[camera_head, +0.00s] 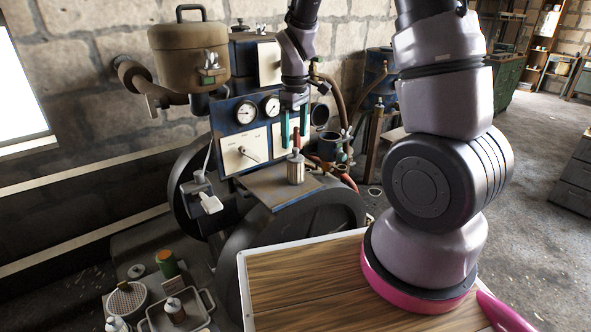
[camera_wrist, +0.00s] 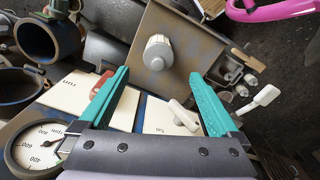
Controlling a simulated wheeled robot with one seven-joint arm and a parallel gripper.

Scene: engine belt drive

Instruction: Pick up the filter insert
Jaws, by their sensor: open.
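The filter insert looks to be the small silvery cylinder (camera_head: 295,170) with a narrower top, standing upright on a worn metal shelf (camera_head: 262,184) at the front of the engine. In the wrist view it shows from above as a grey ribbed cap (camera_wrist: 157,53) on the shelf plate (camera_wrist: 190,38). My gripper (camera_head: 294,141) points down above it, with its teal fingers apart and empty. In the wrist view the cap lies ahead of the gap between the fingertips (camera_wrist: 159,73), roughly centred. No contact shows.
A gauge panel (camera_head: 243,147) stands close behind the fingers. A white-handled switch (camera_head: 207,200) is left of the shelf, and hoses and pipes (camera_head: 335,152) are to the right. A wooden tabletop (camera_head: 310,282) lies in front. A tray with bottles (camera_head: 200,320) is at lower left.

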